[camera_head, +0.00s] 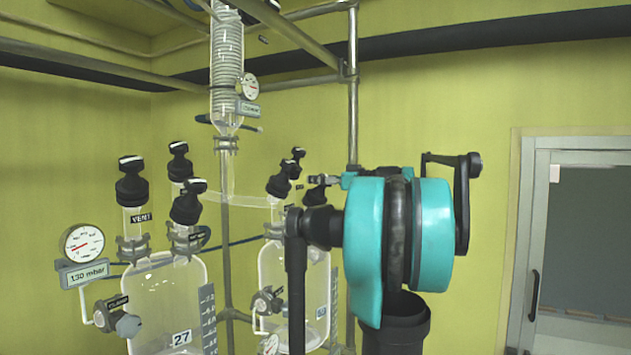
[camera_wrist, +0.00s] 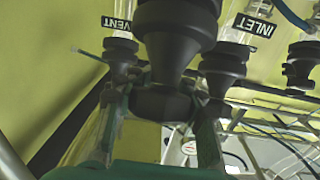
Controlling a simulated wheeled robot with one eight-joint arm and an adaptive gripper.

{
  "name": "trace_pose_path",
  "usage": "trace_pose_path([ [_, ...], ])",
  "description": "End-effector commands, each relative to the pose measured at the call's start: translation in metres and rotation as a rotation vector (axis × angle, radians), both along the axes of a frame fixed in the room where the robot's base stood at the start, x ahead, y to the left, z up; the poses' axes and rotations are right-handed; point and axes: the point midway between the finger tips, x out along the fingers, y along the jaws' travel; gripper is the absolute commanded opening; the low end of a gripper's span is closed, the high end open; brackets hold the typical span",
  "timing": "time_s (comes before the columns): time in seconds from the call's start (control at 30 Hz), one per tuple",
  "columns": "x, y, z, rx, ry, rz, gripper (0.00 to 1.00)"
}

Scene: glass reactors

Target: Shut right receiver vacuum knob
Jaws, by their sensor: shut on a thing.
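The right receiver (camera_head: 300,300) is a clear glass vessel behind my arm in the head view, with several black knobs on top. In the wrist view, my gripper (camera_wrist: 163,100) is shut on a black knob (camera_wrist: 175,25), with one finger on each side of its lower part. A VENT label (camera_wrist: 116,24) and an INLET label (camera_wrist: 254,25) show left and right of this knob. I cannot read a vacuum label on it. In the head view my gripper (camera_head: 322,182) is small beside the receiver top, and my arm hides part of the receiver.
The left receiver (camera_head: 165,300), marked 27, stands nearer with several black knobs and a gauge (camera_head: 84,243) reading 130 mbar. A coiled glass condenser (camera_head: 227,65) hangs above. A metal post (camera_head: 353,90) rises behind my arm. A door (camera_head: 575,245) is at the right.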

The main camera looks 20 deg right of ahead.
Motion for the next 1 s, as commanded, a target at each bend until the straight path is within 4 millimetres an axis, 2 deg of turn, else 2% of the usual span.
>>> trace_pose_path([
  [0.47, 0.001, -0.001, 0.0, 0.027, 0.027, -0.066, 0.05],
  [1.0, 0.006, -0.01, -0.002, 0.169, 0.168, -0.413, 0.04],
])
